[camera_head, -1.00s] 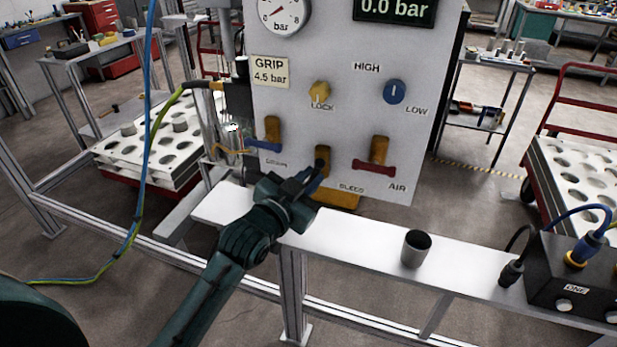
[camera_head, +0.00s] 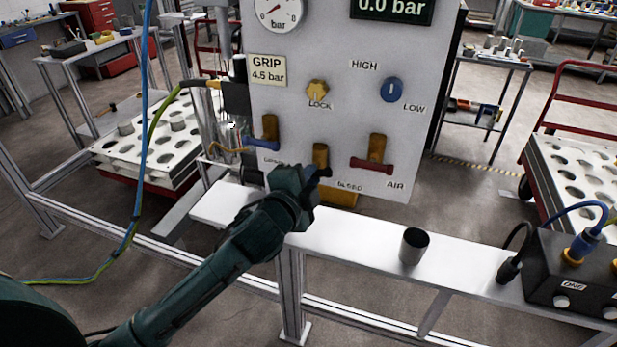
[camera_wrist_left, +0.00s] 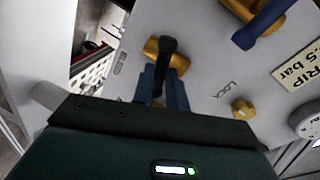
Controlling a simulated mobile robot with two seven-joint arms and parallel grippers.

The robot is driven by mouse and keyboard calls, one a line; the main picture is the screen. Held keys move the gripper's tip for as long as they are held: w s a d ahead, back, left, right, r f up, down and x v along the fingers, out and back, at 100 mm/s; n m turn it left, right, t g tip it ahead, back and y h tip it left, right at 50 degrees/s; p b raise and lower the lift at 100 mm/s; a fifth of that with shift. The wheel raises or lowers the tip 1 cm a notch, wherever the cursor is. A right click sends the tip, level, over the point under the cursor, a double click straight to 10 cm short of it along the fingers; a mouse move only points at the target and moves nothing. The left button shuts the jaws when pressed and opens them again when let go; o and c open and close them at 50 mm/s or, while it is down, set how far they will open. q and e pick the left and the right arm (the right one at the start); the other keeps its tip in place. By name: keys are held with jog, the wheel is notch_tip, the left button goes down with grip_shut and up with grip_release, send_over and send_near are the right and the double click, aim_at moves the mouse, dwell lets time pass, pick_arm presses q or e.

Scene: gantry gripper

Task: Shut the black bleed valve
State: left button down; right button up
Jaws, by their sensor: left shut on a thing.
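The bleed valve is a brass body (camera_head: 320,155) low on the light panel, with a black handle (camera_head: 325,172) above the BLEED label. My left gripper (camera_head: 312,181) is at this handle and hides most of it in the head view. In the left wrist view the black handle (camera_wrist_left: 166,58) runs from the brass body (camera_wrist_left: 179,62) down between the two fingers of my left gripper (camera_wrist_left: 161,88), which is shut on it. The handle's far end is hidden between the fingers. My right gripper is not in view.
A blue-handled valve (camera_head: 270,130) is left of the bleed valve, and a red-handled AIR valve (camera_head: 372,165) is right. A yellow LOCK knob (camera_head: 317,91) and a blue knob (camera_head: 392,90) sit above. A grey cup (camera_head: 414,246) stands on the white ledge (camera_head: 365,240).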

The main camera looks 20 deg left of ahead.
pick_arm(q)
jog(key=shift+d+m+y, duration=0.1)
jog(key=shift+m+y, duration=0.3)
jog(key=shift+m, duration=1)
jog(key=c, duration=1.4)
grip_release()
jog(key=s+r+b, duration=0.1)
jog(key=s+r, duration=0.1)
jog(key=s, duration=1.1)
jog(key=shift+a+r, duration=0.2)
jog(key=shift+r, duration=0.1)
